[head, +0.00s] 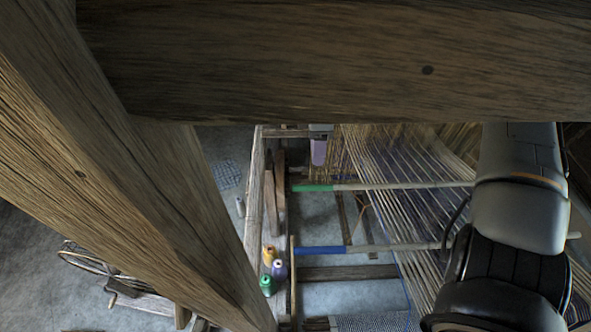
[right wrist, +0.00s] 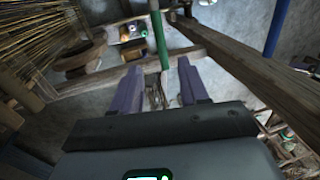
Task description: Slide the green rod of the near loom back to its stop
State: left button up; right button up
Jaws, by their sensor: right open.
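The green rod (head: 312,187) lies across the loom in the head view, with its green end at the left and a pale shaft running right under the warp threads. In the right wrist view the green rod (right wrist: 160,35) runs down from the top edge, its end close to the gap between my fingertips. My right gripper (head: 318,160) shows its purple finger just above the green end in the head view. In the wrist view the right gripper (right wrist: 162,75) is open, with nothing between its fingers that I can see as held. My left gripper is not in view.
A blue rod (head: 320,250) lies parallel, nearer than the green one. Thick wooden beams (head: 330,60) block the top and left of the head view. Thread spools (head: 279,270) stand left of the loom. Warp threads (head: 420,200) spread to the right.

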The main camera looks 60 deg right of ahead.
aim_at(314, 186)
jog(key=f, duration=0.3)
jog(key=a+f, duration=0.1)
jog(key=f, duration=0.3)
jog(key=a+f+p, duration=0.1)
jog(key=f, duration=0.2)
jog(key=shift+s+f, duration=0.3)
jog(key=shift+s, duration=0.1)
grip_shut()
